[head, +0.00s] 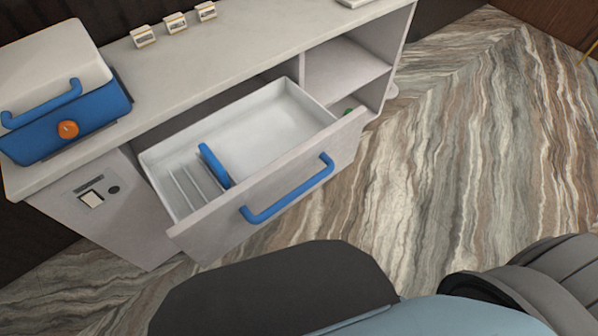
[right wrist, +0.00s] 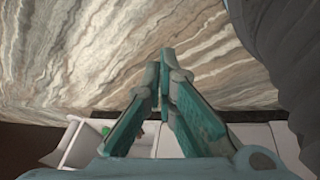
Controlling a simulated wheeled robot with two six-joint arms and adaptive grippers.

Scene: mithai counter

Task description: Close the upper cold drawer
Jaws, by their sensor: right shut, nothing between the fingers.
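The upper cold drawer (head: 262,197) is pulled well out of the counter in the head view. Its front carries a blue bar handle (head: 288,190). The white inside shows thin upright dividers at the left and a blue piece (head: 213,164) standing beside them; the rest of its floor is bare. My right gripper (right wrist: 163,65) shows in the right wrist view with its fingers together and nothing between them, over the striped floor. It does not touch the drawer in that view. My left gripper is not in view.
The counter top (head: 232,47) holds a blue and white box (head: 68,118) at the left and several small card holders (head: 175,23) at the back. Open shelves (head: 345,66) are right of the drawer. The striped floor (head: 470,140) is clear at the right.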

